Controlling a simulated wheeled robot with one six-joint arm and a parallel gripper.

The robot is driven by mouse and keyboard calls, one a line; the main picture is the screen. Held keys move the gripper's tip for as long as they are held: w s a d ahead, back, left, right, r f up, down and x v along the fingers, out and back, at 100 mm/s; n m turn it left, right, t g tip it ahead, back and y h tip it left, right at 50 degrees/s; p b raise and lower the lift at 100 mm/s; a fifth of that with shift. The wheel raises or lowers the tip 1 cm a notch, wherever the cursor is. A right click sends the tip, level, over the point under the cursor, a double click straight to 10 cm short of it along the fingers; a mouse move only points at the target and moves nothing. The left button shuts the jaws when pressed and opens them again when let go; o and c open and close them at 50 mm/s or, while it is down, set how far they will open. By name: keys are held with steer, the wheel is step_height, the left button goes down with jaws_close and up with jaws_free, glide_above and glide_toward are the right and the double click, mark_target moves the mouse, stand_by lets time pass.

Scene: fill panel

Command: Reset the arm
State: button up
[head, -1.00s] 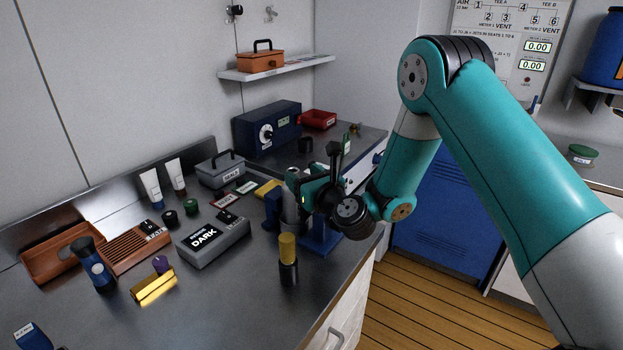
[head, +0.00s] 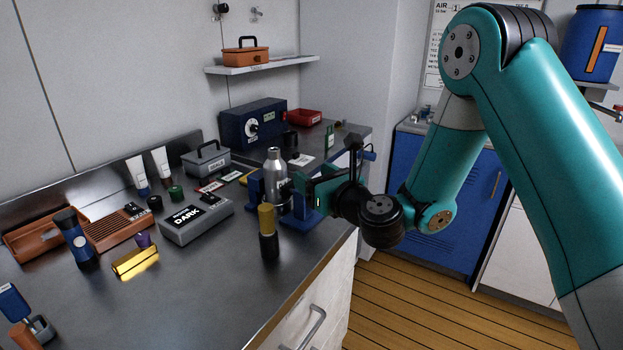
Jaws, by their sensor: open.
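My teal arm (head: 530,130) reaches in from the right side of the head view. My gripper (head: 308,190) is at the right edge of the steel counter and points left. It is open, though its fingers are partly hidden. A silver bottle (head: 274,172) stands upright in a blue stand (head: 300,222) just left of the gripper. The gripper appears apart from the bottle. Nothing shows held in the jaws.
A yellow-topped black cylinder (head: 268,235) stands in front of the stand. A grey box marked DARK (head: 196,221), a gold bar (head: 135,262) and a flashlight (head: 76,240) are farther left. Open floor (head: 420,310) lies right of the counter, before the blue cabinet (head: 440,215).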

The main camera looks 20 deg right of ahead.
steer(key=shift+r, duration=0.1)
steer(key=s+a+r+n+g+y, duration=0.3)
steer(key=s+a+n+g, duration=0.3)
steer(key=n, duration=0.5)
steer(key=s+a+r+n+g+y, duration=0.2)
steer(key=s+a+n+g+y, duration=0.15)
steer(key=s+n, duration=0.5)
steer(key=s+d+n+g+h, duration=0.3)
steer(key=s+d+n+h, duration=0.1)
steer(key=s+n, duration=0.5)
steer(key=s+d+f+n+g+h, duration=0.1)
steer(key=s+d+n+g+h, duration=0.3)
steer(key=s+n, duration=0.4)
steer(key=shift+s+d+f+n, duration=0.2)
steer(key=shift+s+d+n, duration=0.15)
steer(key=shift+n, duration=0.9)
steer(key=shift+o, duration=0.2)
steer(key=shift+g+h, duration=0.25)
